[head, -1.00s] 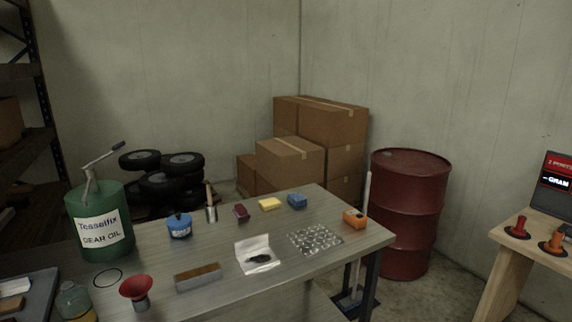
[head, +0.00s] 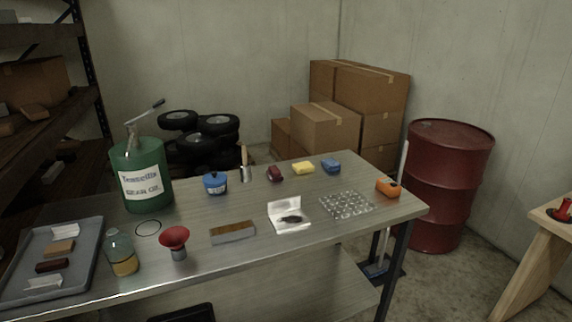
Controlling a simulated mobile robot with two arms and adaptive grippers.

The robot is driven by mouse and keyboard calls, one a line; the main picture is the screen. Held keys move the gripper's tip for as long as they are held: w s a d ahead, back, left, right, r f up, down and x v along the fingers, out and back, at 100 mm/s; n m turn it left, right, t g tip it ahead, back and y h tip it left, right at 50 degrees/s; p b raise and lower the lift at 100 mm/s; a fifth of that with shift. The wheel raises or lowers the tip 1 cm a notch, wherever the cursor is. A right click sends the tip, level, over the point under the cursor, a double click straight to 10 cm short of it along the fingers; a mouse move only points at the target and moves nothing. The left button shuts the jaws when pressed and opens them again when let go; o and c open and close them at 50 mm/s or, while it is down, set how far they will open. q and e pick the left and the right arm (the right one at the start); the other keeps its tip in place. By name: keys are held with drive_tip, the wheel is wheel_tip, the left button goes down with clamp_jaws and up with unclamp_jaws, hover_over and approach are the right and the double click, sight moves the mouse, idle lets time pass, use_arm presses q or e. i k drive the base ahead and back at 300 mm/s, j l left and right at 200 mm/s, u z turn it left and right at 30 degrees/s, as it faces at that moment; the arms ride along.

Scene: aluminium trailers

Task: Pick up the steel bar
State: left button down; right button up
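A rectangular bar-like block (head: 233,231) with a brown top and a grey front side lies on the grey workbench (head: 330,240), near its front edge. It may be the steel bar, but I cannot tell its material for sure. It lies between a red funnel (head: 174,238) and a white sheet (head: 285,225) with a dark item on it. Several small bars, brown and dark, lie in a grey tray (head: 83,270) at the left. Neither of my grippers is in view.
A green gear oil can (head: 142,178), a glass jar (head: 122,258), a blue pot (head: 215,183) and an orange item (head: 388,187) stand on the bench. A red drum (head: 445,180) stands at right. Shelving (head: 35,130) rises at left.

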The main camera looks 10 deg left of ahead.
sight(219, 234)
drive_tip(key=u, duration=0.25)
drive_tip(key=i+l+u, duration=0.2)
drive_tip(key=u, duration=0.25)
drive_tip(key=i+l+u, duration=0.2)
drive_tip(key=l+u, duration=0.25)
drive_tip(key=i+l+u, duration=0.1)
drive_tip(key=l+u, duration=0.15)
drive_tip(key=u, duration=0.15)
